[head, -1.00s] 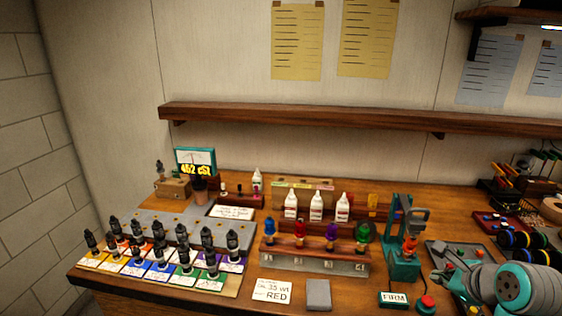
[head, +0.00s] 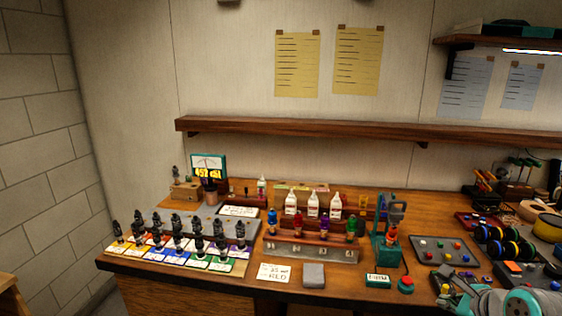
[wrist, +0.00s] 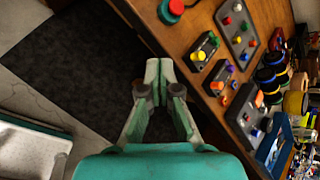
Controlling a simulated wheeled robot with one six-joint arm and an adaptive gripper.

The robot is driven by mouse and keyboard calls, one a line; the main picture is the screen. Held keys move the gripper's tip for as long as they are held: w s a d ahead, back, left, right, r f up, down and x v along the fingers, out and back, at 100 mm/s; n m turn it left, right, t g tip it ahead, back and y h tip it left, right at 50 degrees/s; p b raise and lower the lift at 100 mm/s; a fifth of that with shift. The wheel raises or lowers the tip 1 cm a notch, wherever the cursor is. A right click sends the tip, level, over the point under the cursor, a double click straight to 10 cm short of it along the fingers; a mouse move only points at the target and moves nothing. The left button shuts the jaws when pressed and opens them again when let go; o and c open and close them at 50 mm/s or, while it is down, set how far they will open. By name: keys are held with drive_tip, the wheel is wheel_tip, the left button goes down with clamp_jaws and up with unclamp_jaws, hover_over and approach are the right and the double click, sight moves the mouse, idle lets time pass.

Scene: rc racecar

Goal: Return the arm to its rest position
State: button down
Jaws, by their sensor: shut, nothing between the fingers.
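In the wrist view my gripper (wrist: 159,82) is shut and empty, with its two fingertips together. It hangs over the dark floor mat (wrist: 75,65), beside the front edge of the wooden workbench (wrist: 195,45). In the head view my teal and grey arm (head: 515,302) shows at the bottom right corner. The gripper's fingertips are hard to make out there.
The workbench carries shock absorbers on coloured cards (head: 180,245), a rack of coloured shocks (head: 312,250), white bottles (head: 313,205), a teal press (head: 385,240), a red button (head: 406,285) and a parts tray (head: 445,252). A wooden shelf (head: 330,133) runs above.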

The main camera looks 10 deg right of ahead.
drive_tip(key=s+a+f+n+t, duration=0.1)
drive_tip(key=s+a+f+n, duration=0.5)
drive_tip(key=a+f, duration=0.3)
drive_tip(key=s+a+f+n+t, duration=0.1)
drive_tip(key=s+a+f+n, duration=0.45)
drive_tip(key=f, duration=0.55)
drive_tip(key=s+a+n+t, duration=0.1)
drive_tip(key=s+a+n, duration=0.25)
drive_tip(key=s, duration=0.35)
drive_tip(key=s+a+n+t, duration=0.1)
drive_tip(key=s+a+n, duration=0.1)
drive_tip(key=s+n, duration=0.35)
drive_tip(key=s+a+r+n, duration=0.1)
drive_tip(key=s+r+n, duration=0.2)
drive_tip(key=s, duration=0.4)
drive_tip(key=s+a+r+n+t, duration=0.1)
drive_tip(key=s+a+r+n, duration=0.1)
drive_tip(key=s, duration=0.6)
drive_tip(key=shift+a+r+n+t+y, duration=0.3)
drive_tip(key=shift+r+n, duration=0.2)
drive_tip(key=shift+n, duration=0.65)
